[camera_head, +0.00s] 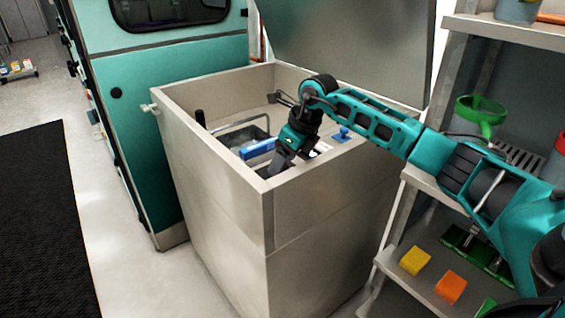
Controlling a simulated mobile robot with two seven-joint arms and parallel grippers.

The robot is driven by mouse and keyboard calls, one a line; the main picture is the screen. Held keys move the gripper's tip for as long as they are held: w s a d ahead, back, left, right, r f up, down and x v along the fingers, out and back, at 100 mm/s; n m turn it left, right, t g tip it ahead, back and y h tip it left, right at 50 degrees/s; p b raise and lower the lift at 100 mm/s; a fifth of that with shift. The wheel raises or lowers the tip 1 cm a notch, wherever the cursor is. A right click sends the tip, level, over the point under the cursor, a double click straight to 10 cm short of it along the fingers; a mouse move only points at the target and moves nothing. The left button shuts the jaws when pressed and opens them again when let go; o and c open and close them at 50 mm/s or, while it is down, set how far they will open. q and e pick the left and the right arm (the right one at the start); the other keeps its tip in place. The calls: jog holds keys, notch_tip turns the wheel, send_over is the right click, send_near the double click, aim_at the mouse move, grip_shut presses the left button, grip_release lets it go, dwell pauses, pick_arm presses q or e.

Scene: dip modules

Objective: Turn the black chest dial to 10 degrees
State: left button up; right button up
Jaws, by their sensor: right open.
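The grey chest (215,195) stands open in the middle, its lid (345,40) raised at the back. My right gripper (275,165) reaches down into the chest from the right, near its front wall. Its jaws are open, and their tips are partly hidden by the chest's front wall. I cannot make out the black dial for certain; the gripper and wall may hide it. A black upright piece (200,118) shows inside at the left. My left gripper is not in view.
Inside the chest are a blue block (258,148), a wire-handled basket (238,132) and a blue fitting (341,134). A teal cabinet (175,60) stands close at left.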

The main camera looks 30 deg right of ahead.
jog(key=shift+w+a+f, duration=0.1)
jog(key=shift+w+f, duration=0.15)
jog(key=shift+f, duration=0.4)
jog(key=shift+c, duration=0.4)
jog(key=c, duration=0.9)
jog(key=shift+c, duration=0.2)
